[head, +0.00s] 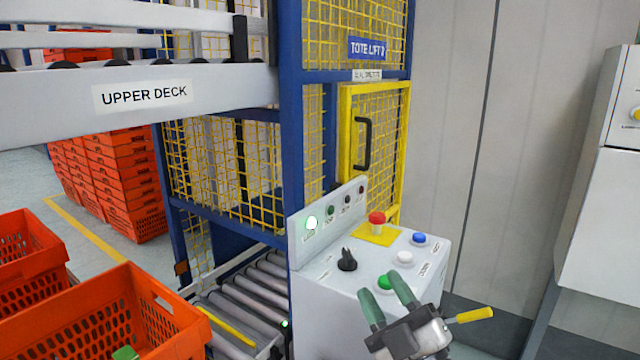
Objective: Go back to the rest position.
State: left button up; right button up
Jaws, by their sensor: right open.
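My right gripper (388,301) is at the lower right of the head view, in front of the control box (325,265). Its two green-tipped fingers are apart and hold nothing. The fingertips appear close to the green button (388,282); I cannot tell whether they touch it. A black selector knob (347,260), a red mushroom button (376,219), a white button (404,258) and a blue button (419,239) are also on the box. My left gripper is not in view.
The blue-framed tote lift (291,130) with yellow mesh stands behind the box. A roller conveyor (245,300) runs at its foot. Orange totes (150,292) fill the lower left, with more stacked behind (120,175). A white cabinet (603,220) stands at right.

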jog(key=s+d+f+m+g+h, duration=0.35)
jog(key=d+f+m+h, duration=0.2)
jog(key=f, duration=0.45)
jog(key=s+d+f+m+g+h, duration=0.3)
jog(key=d+f+m+g+h, duration=0.15)
jog(key=f+m+h, duration=0.4)
jog(key=s+d+f+g+y, duration=0.2)
jog(key=s+f+g, duration=0.95)
jog(key=s, duration=0.55)
notch_tip(320, 180, down, 26)
jog(key=s+p, duration=0.2)
jog(key=p, duration=0.1)
jog(key=s+d+f+p, duration=0.2)
jog(key=s+f, duration=1)
jog(key=s, duration=0.3)
jog(key=shift+s+d+f+n+g, duration=0.3)
jog(key=shift+f+g, duration=0.05)
